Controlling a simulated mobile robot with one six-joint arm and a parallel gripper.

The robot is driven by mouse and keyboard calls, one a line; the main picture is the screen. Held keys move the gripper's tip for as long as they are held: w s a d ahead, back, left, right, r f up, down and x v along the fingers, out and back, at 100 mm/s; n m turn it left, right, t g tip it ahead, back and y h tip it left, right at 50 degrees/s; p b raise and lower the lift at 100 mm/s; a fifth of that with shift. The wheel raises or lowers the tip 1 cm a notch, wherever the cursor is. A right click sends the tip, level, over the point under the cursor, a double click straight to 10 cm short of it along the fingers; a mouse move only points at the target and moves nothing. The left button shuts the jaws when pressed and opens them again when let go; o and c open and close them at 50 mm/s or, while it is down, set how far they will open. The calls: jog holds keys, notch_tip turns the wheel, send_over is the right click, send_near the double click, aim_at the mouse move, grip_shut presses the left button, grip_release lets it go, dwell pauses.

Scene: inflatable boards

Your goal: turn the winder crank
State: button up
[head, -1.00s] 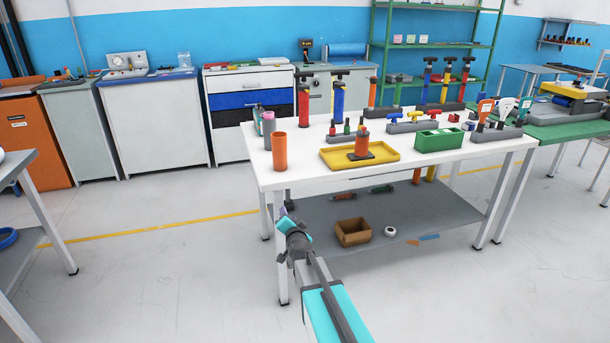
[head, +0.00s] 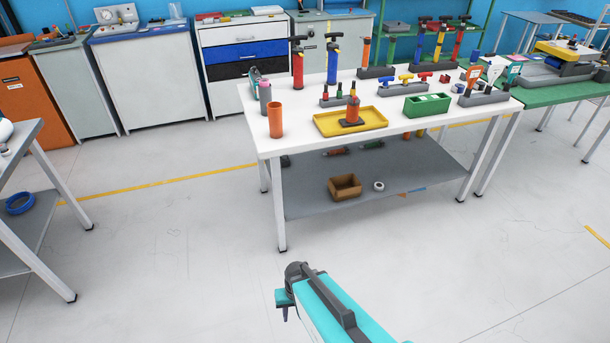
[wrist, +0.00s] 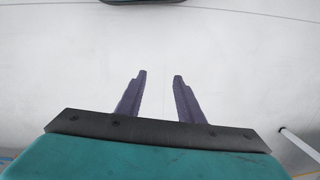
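No winder crank can be made out for certain. A machine with a yellow top and a blue roller (head: 563,50) stands on the green-topped bench at the far right; whether it is the winder I cannot tell. My gripper (wrist: 161,78) is open in the wrist view, with two purple fingers apart and nothing between them. In the head view my gripper (head: 284,312) hangs low in front of the white table, over the floor and away from the bench. Its fingers are mostly hidden there.
The white table (head: 268,147) holds pumps, a yellow tray (head: 322,125), a green box (head: 427,104) and an orange cylinder (head: 275,120). The green bench (head: 560,93) adjoins its right side. A grey table (head: 22,135) stands at left. The floor in front is clear.

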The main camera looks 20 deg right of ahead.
jog(key=s+r+n+g+p, duration=0.1)
jog(key=s+r+g+p, duration=0.1)
jog(key=s, duration=0.6)
jog(key=s+r+n+g+h+p, duration=0.1)
jog(key=s+r+g, duration=0.1)
jog(key=s, duration=0.7)
jog(key=shift+s+d+g+p, duration=0.2)
jog(key=shift+d+g+p, duration=0.15)
jog(key=shift+d+g, duration=0.05)
jog(key=shift+r, duration=0.1)
